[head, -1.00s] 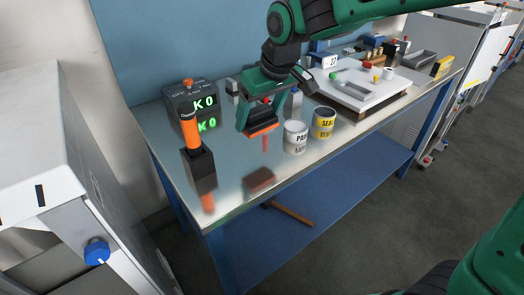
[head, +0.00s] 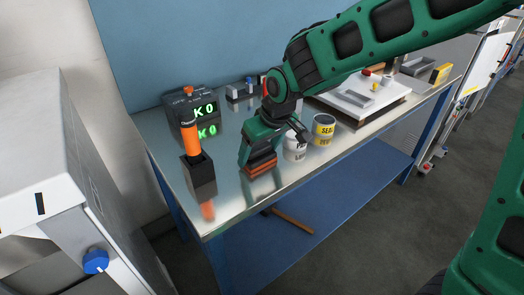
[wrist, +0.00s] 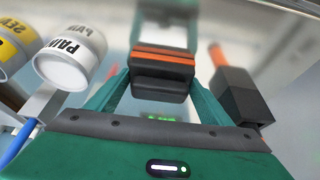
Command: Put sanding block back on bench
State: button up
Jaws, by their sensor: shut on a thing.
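The sanding block (head: 260,165) is dark with orange stripes. It sits between the fingers of my gripper (head: 258,152), which is shut on it. The wrist view shows the sanding block (wrist: 162,75) level between both green fingers of my gripper (wrist: 163,88). The block is low over the front left part of the shiny bench top (head: 232,205), close to its reflection. I cannot tell whether it touches the surface.
A black holder with an orange-handled tool (head: 199,172) stands left of the block. A paint can (head: 296,148) and a yellow-labelled can (head: 324,129) stand close on the right. A display box (head: 190,112) is behind. A hammer (head: 293,222) lies on the lower shelf.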

jog(key=shift+f, duration=0.1)
jog(key=o, duration=1.1)
jog(key=v, duration=1.2)
jog(key=shift+d, duration=0.15)
